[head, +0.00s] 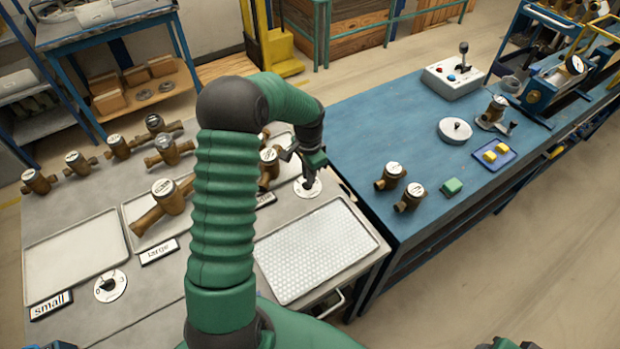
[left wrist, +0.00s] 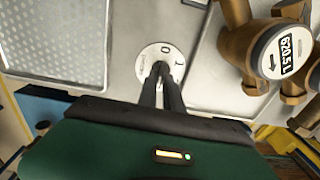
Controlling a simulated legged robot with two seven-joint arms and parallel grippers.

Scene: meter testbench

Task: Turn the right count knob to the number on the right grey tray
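The right count knob's white dial (head: 308,188) lies on the grey bench, right of the large tray. My left gripper (head: 309,170) points down onto it. In the left wrist view the dial (left wrist: 147,52) shows a 0 and a 1, and my left fingers (left wrist: 162,72) meet close together over its centre, seemingly around the dark knob, which they mostly hide. The large grey tray (head: 133,212) holds a brass meter (head: 170,197) and is partly hidden by my arm. A brass meter (left wrist: 270,50) near the dial reads about 620.51. My right gripper is not seen.
A bubble-lined tray (head: 318,252) lies in front of the dial. The small tray (head: 75,260) and another count dial (head: 110,287) are at left. Several brass meters stand along the back. A blue table (head: 400,140) with meters and a control box (head: 455,78) stands right.

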